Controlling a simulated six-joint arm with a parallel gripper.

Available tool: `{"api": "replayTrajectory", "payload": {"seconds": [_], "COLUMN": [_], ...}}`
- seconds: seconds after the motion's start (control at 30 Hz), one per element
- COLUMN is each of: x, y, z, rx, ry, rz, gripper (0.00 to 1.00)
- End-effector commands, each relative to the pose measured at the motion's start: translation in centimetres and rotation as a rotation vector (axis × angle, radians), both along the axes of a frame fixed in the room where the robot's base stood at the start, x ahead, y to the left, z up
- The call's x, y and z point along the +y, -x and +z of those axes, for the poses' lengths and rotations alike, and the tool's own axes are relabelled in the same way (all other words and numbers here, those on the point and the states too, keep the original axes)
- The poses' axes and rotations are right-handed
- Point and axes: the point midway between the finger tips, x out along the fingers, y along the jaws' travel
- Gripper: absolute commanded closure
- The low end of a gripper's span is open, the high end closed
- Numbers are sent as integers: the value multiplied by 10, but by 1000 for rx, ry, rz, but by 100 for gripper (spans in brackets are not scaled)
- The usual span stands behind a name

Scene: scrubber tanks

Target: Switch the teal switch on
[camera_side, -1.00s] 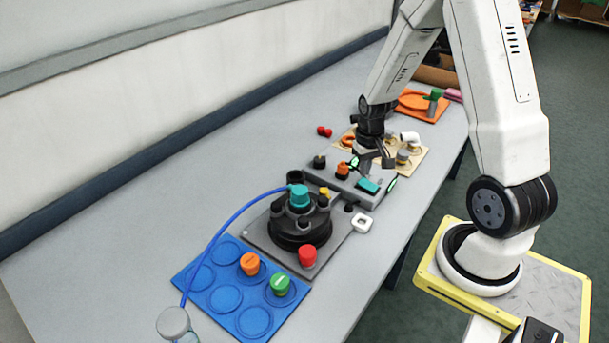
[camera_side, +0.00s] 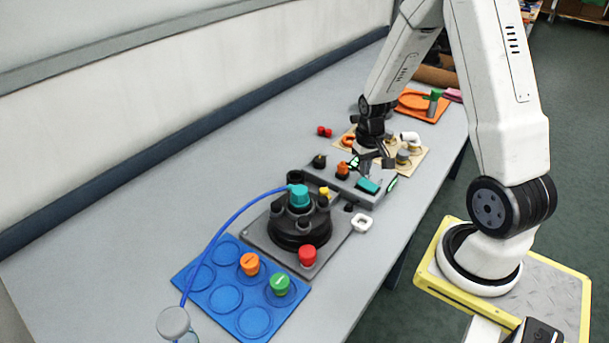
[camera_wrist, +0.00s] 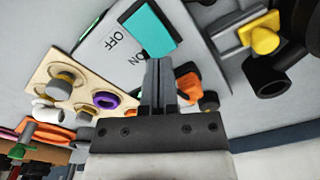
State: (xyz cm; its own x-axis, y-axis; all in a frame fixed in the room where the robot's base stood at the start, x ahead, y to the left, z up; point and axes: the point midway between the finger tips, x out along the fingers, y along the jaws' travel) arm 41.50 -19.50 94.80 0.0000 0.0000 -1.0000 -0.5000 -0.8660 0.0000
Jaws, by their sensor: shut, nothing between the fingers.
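The teal switch (camera_side: 368,187) sits on a grey box (camera_side: 340,181) on the table. In the wrist view the teal switch (camera_wrist: 151,30) is a flat rocker on the light panel, with "OFF" and "ON" printed beside it. My gripper (camera_side: 363,171) is above the box, right by the switch. Its fingers (camera_wrist: 158,64) are shut, with nothing between them. Their tips overlap the rocker's edge on the "ON" side in the wrist view; I cannot tell whether they touch it.
An orange knob (camera_side: 343,169) and a black knob (camera_side: 319,160) stand on the same box, left of my gripper. A black carousel (camera_side: 300,230) with a teal cap is in front. A beige board (camera_side: 411,165) with fittings lies behind. Bare table lies to the left.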

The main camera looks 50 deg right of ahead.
Motion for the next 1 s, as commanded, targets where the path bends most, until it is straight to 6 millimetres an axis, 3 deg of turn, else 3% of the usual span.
{"api": "replayTrajectory", "payload": {"seconds": [1.0], "x": [0], "y": [0], "z": [-6], "rx": [0], "ry": [0], "rz": [0], "gripper": [100]}}
